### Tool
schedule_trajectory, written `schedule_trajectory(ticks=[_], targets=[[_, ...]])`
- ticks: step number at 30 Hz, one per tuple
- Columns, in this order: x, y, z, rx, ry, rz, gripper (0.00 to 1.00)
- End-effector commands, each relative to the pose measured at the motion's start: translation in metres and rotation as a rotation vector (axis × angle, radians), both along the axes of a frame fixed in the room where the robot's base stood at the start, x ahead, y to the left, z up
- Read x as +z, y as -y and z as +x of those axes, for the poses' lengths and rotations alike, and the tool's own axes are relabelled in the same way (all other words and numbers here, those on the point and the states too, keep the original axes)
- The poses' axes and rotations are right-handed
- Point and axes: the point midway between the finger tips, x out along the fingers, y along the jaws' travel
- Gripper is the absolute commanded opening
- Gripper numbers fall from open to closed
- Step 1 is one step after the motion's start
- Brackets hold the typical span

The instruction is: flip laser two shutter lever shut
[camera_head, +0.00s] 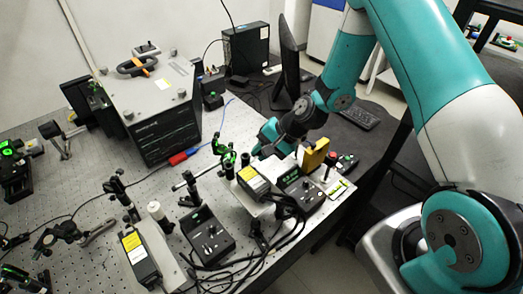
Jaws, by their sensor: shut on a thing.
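Two dark laser boxes with yellow labels are in the head view: one (140,257) at the front left, the other (252,182) near the bench's right corner. I cannot tell which is laser two. Black control boxes with small levers or knobs stand beside them, one (208,240) at front centre and one (301,192) at right. My gripper (261,150) is at the end of the teal arm, low behind the right-hand laser box. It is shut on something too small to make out. The fingertips and the shutter lever are not clear.
A yellow block (315,155) and a red-topped knob (331,160) stand close right of my gripper. Green optic mounts (226,155) stand to its left. Black cables (262,250) loop over the front edge. A large grey instrument (160,110) and a monitor (286,65) are behind.

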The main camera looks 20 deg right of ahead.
Motion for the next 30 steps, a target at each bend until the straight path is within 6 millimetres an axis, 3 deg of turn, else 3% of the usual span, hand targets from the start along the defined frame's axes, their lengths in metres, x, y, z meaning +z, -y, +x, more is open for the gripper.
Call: schedule_trajectory(ticks=[15, 30], targets=[[0.015, -0.025, -0.012, 0.018, 0.133, -0.434, 0.00], [0.016, -0.043, -0.019, 0.015, 0.252, -0.815, 0.00]])
